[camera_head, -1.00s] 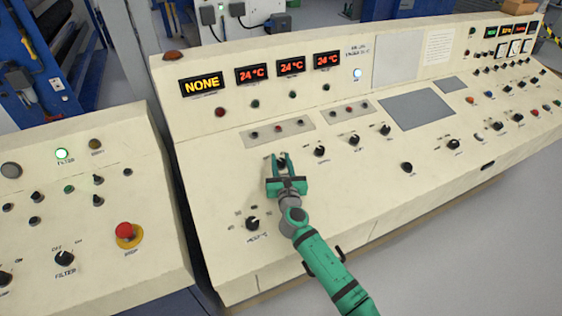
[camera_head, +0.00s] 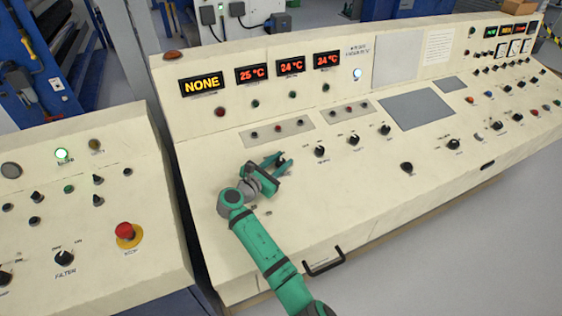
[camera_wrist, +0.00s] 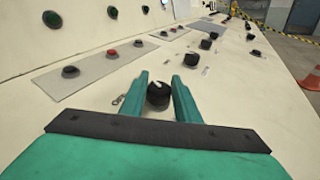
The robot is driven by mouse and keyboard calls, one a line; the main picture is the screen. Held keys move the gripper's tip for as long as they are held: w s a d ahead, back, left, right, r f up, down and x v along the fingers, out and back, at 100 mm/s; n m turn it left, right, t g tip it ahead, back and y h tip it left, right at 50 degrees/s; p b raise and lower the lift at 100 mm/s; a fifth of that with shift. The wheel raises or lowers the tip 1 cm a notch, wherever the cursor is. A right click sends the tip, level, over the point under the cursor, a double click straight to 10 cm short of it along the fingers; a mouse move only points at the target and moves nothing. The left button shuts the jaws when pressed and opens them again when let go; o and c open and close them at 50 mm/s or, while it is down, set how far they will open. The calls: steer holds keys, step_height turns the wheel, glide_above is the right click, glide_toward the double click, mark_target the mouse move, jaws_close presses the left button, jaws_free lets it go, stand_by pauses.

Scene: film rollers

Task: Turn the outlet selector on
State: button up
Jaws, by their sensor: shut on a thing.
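A black rotary knob (camera_wrist: 158,96) with a pale pointer mark sits on the sloped cream panel (camera_head: 340,205). Its label is too blurred to read as the outlet selector. My green gripper (camera_head: 284,161) is shut on this knob, one finger on either side, as the wrist view (camera_wrist: 160,84) shows. In the head view the fingers point right and mostly hide the knob. More black knobs (camera_head: 319,151) stand in a row to its right.
Button strips (camera_head: 278,131) and lit displays, one reading NONE (camera_head: 202,84), lie behind. A black handle (camera_head: 323,262) is on the front edge. At left, a separate console carries a red mushroom button (camera_head: 125,230).

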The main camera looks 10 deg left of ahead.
steer(key=shift+m+g+h, duration=0.4)
steer(key=shift+m+h, duration=0.2)
steer(key=o, duration=1)
steer(key=shift+o, duration=0.2)
steer(key=v, duration=1)
steer(key=shift+s+a+r, duration=0.1)
steer(key=shift+s+a, duration=0.1)
steer(key=shift+a, duration=0.1)
